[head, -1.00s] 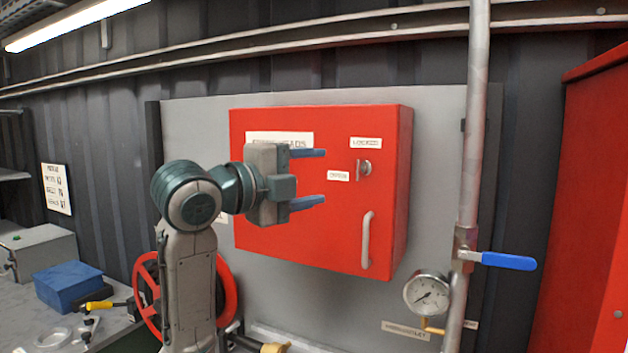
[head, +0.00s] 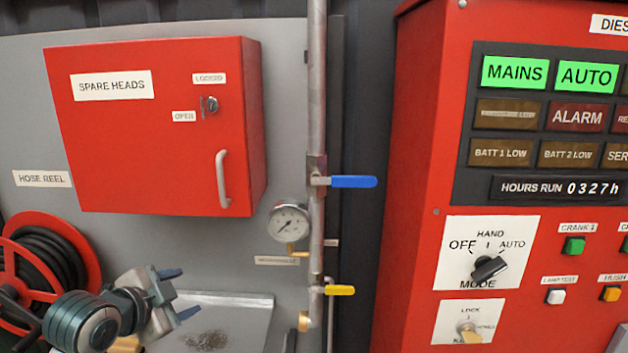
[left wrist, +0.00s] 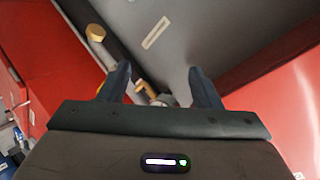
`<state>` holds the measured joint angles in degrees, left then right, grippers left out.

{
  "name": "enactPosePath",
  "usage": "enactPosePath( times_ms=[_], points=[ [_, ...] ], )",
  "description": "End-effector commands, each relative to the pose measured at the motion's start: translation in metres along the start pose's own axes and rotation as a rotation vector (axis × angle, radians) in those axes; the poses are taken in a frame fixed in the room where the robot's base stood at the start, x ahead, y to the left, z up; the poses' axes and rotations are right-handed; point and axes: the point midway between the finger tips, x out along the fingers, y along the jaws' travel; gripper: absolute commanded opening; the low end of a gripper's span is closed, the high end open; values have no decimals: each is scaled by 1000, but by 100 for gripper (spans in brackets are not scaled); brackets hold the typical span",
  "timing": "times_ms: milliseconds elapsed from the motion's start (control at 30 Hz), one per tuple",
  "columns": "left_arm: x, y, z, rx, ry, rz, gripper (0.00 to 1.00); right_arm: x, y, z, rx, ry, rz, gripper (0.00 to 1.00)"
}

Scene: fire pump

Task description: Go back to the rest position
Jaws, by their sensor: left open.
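My left gripper (head: 180,293) is low at the left of the head view, below the red spare heads cabinet and to the right of the hose reel. Its two fingers are apart, with nothing between them. In the left wrist view its open fingers (left wrist: 160,86) point toward a grey surface and pipework. My right gripper is in neither view.
The closed spare heads cabinet (head: 160,130) hangs on the grey panel. The hose reel (head: 50,255) is at the lower left. A pipe with a gauge (head: 289,222), a blue lever (head: 352,182) and a yellow lever (head: 339,290) stands mid-view. A red control panel (head: 415,180) fills the right.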

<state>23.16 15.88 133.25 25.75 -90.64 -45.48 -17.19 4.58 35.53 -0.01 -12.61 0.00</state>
Motion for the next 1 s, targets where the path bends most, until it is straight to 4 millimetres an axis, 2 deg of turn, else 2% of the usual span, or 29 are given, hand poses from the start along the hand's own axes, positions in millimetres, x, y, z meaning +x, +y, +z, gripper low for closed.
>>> enactPosePath(
  times_ms=[33,233,367,500,700,1000],
  points=[
    [5,27,19,-64,-42,35,58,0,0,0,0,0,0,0],
    [4,116,84,-310,-216,115,58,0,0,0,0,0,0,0],
    [-10,174,122,-462,-342,150,58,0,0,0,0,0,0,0],
    [-35,234,159,-613,-485,171,58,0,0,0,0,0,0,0],
    [-75,293,195,-767,-653,169,58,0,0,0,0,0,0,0],
    [-128,350,225,-908,-839,145,58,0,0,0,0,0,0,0]
  ],
)
